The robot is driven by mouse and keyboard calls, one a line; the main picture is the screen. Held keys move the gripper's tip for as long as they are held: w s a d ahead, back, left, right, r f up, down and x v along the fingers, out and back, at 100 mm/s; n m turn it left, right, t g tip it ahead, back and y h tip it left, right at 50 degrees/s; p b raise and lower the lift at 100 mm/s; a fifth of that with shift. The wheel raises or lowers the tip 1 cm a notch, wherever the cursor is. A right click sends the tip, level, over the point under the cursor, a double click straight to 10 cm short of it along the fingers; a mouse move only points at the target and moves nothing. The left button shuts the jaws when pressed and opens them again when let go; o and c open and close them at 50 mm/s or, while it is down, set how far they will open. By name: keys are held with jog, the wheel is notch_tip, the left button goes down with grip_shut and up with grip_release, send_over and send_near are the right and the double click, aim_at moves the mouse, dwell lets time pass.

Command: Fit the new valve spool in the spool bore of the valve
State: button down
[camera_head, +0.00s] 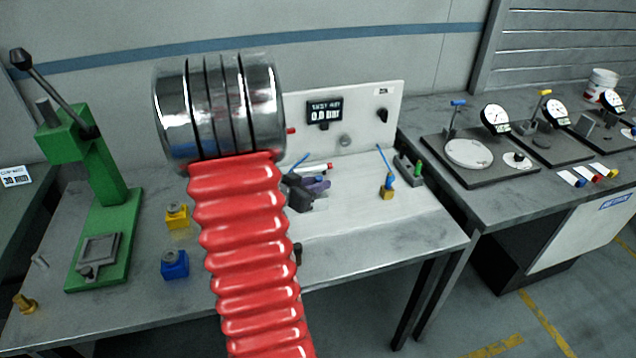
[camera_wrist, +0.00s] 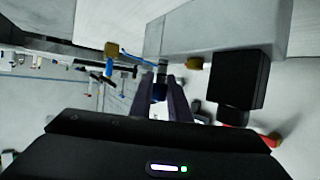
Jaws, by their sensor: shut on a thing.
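In the wrist view my gripper (camera_wrist: 161,92) has its two dark purple fingers closed on a small part, taken to be the new valve spool (camera_wrist: 159,91). It shows a dark blue end between the fingers. A grey metal piece lies just ahead of it; I cannot tell whether it belongs to the spool. A large pale grey block (camera_wrist: 215,32), perhaps the valve, lies just beyond the fingertips, with a black box (camera_wrist: 235,78) at its side. No bore shows. In the head view my gripper (camera_head: 319,186) is low over the bench, partly hidden behind my red arm; the spool cannot be made out there.
A white test panel (camera_head: 360,115) with a display reading 0.0 stands behind. Yellow (camera_head: 177,217) and blue (camera_head: 175,265) blocks and a green press (camera_head: 115,215) stand left.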

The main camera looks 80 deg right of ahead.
jog(key=shift+f, duration=0.65)
jog(key=c, duration=1.6)
grip_release()
jog(key=shift+a, duration=0.1)
jog(key=v, duration=1.3)
jog(key=shift+w+a+r, duration=0.15)
jog(key=shift+a, duration=0.15)
